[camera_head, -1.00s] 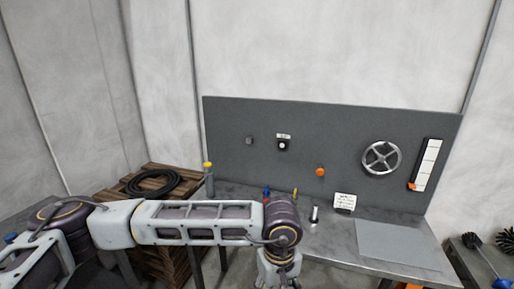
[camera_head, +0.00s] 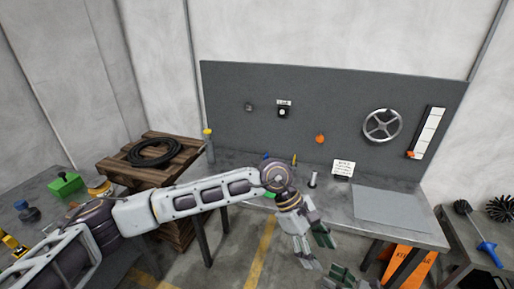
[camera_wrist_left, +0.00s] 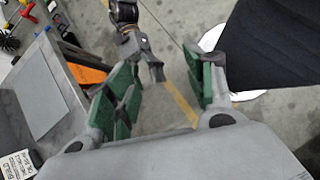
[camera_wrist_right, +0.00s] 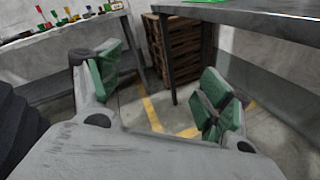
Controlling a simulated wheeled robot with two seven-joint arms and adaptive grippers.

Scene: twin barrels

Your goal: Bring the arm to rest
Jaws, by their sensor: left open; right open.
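My left arm reaches in from the left in the head view. Its gripper (camera_head: 316,250) hangs in front of the workbench (camera_head: 330,205), below the top's front edge, with green-padded fingers apart. My right gripper (camera_head: 346,280) shows only partly at the bottom edge of the head view. In the right wrist view its green-padded fingers (camera_wrist_right: 165,88) are spread and empty, over floor with yellow lines.
A grey panel (camera_head: 230,95) with a handwheel (camera_head: 382,125) stands behind the bench. A wooden crate (camera_head: 118,170) bears a coiled black hose (camera_head: 155,152). A side table with a green block (camera_head: 66,184) is at left. An orange board (camera_head: 408,268) stands below the bench at right.

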